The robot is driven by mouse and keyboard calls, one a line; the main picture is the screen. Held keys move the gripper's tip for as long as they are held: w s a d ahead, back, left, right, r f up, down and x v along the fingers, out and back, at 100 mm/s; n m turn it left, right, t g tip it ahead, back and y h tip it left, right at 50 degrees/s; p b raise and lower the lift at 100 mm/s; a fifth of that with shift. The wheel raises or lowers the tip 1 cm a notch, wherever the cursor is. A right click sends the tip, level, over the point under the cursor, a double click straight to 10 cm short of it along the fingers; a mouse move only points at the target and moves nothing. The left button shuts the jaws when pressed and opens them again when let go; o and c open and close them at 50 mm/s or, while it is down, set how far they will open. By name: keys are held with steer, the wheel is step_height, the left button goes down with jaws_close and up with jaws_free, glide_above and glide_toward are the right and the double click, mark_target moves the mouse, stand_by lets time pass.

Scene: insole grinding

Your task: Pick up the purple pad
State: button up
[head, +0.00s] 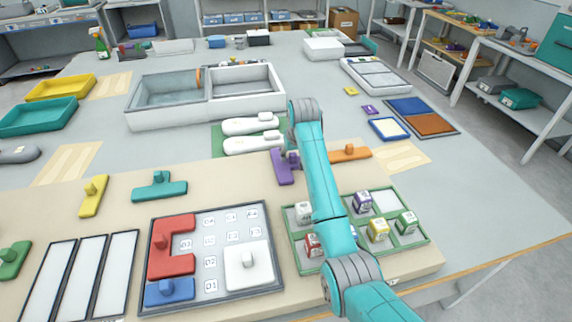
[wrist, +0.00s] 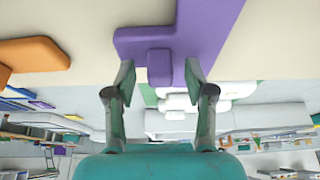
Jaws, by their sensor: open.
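The purple pad (head: 281,168) is a flat, angular piece with a raised knob. It lies at the far edge of the beige board, just left of my arm in the head view. In the wrist view the purple pad (wrist: 205,32) fills the upper middle, with its knob (wrist: 159,64) showing between my two fingers. My gripper (wrist: 161,75) is open, with one finger on each side of the knob and nothing held. I cannot tell whether the fingers touch the pad. In the head view my arm mostly hides the gripper.
An orange piece (head: 350,153) lies right of the purple pad. White insole-like shapes (head: 252,125) rest on a green mat behind it. A teal piece (head: 160,187) is to the left. A green-framed tray of cubes (head: 297,258) sits under my arm. A double basin (head: 128,114) stands farther back.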

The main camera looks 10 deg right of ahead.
steer(key=shift+w+f, duration=0.1)
steer(key=shift+f, duration=0.05)
jaws_close()
